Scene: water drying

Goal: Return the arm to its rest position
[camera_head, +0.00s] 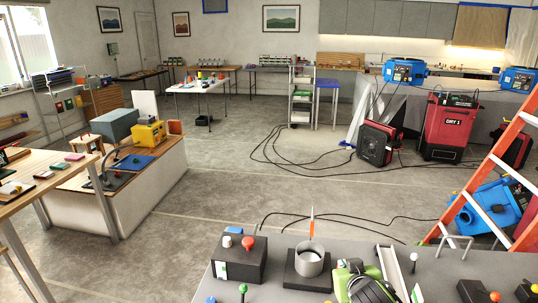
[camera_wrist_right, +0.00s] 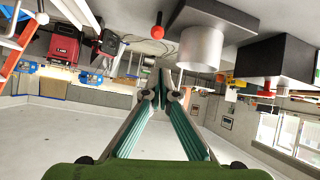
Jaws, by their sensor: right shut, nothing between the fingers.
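My right gripper (camera_head: 358,282) shows at the bottom of the head view as a green and black body over the grey bench top, partly cut off by the lower edge. In the right wrist view its two teal fingers (camera_wrist_right: 165,85) come together at the tips with nothing between them. That view is upside down, with the bench parts along its top. The grey cup (camera_head: 309,261) on a black block stands to the left of the gripper and also shows in the wrist view (camera_wrist_right: 201,48). My left gripper is not in view.
On the grey bench (camera_head: 440,270), a black box with a red knob (camera_head: 248,244) stands left of the cup. A pale rail (camera_head: 391,272) and several knobbed parts lie to the right. An orange ladder (camera_head: 490,170) and a red dryer (camera_head: 449,127) stand beyond. The middle floor is mostly clear.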

